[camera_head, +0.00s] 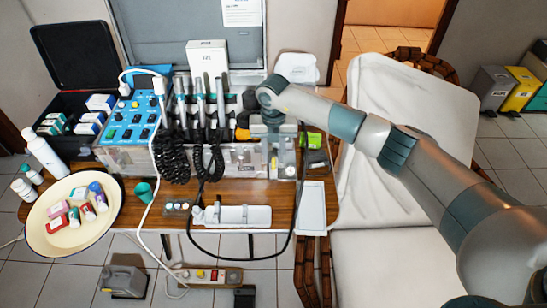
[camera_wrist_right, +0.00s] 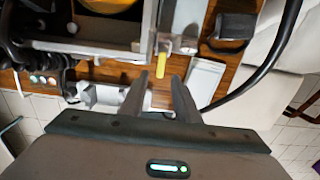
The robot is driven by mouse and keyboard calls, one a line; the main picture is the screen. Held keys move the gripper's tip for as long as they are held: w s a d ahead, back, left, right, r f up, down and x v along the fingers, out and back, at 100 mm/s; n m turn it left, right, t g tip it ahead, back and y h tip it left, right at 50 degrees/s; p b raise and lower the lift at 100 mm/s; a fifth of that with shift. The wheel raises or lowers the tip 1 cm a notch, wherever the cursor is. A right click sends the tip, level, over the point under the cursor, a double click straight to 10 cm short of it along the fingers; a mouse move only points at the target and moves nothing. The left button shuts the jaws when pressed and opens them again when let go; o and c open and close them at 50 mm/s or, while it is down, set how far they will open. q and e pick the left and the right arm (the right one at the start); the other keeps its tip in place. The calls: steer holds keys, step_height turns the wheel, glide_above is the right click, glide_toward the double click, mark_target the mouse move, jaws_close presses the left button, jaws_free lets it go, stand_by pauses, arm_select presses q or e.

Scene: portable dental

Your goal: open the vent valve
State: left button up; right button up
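The vent valve appears to be the small yellow lever (camera_wrist_right: 161,64) on a metal fitting at the front of the dental unit (camera_head: 236,160). My right gripper (camera_wrist_right: 160,78) is open, with its two fingers apart and the lever's near end between or just beyond the fingertips. I cannot tell whether they touch. In the head view my right gripper (camera_head: 276,148) points down at the unit's right end and hides the lever. My left gripper is not in view.
A blue control panel (camera_head: 132,123) and black coiled hoses (camera_head: 172,152) stand left of the gripper. A white strip (camera_head: 236,216), a grey tray (camera_head: 311,208) and a plate of small boxes (camera_head: 45,238) lie on the table.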

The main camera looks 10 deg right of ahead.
mark_target(274, 166)
steer(key=shift+f+p, duration=0.3)
steer(key=shift+f, duration=1.35)
steer(key=shift+c, duration=0.2)
jaws_close()
